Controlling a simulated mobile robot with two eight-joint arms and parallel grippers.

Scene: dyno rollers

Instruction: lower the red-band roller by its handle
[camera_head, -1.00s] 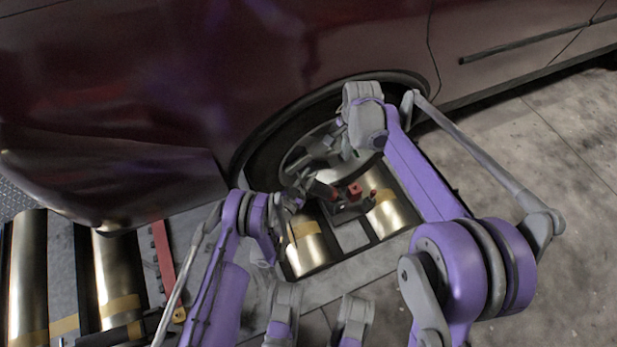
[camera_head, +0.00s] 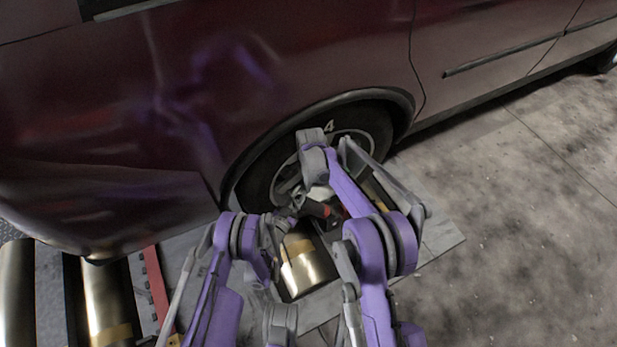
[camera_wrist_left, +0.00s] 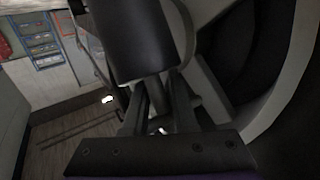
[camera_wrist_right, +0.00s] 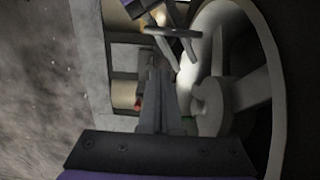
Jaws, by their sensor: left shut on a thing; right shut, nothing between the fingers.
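A brass roller (camera_head: 305,268) with a yellowish band lies in the floor frame below the car wheel (camera_head: 268,180); I cannot make out a red band. A small red part (camera_head: 318,209) sits just above the roller, partly behind my arms. In the left wrist view, my left gripper (camera_wrist_left: 158,100) is shut on a narrow shaft below a dark cylinder (camera_wrist_left: 130,40); I cannot tell whether this is the roller's handle. My right gripper (camera_wrist_right: 155,80) is shut and empty beside the wheel rim (camera_wrist_right: 270,80). In the head view its fingertips are hard to make out.
The dark red car (camera_head: 130,120) stands close above both arms. More brass rollers (camera_head: 105,300) and a red strip (camera_head: 156,283) lie at the lower left. The concrete floor (camera_head: 510,210) on the right is clear.

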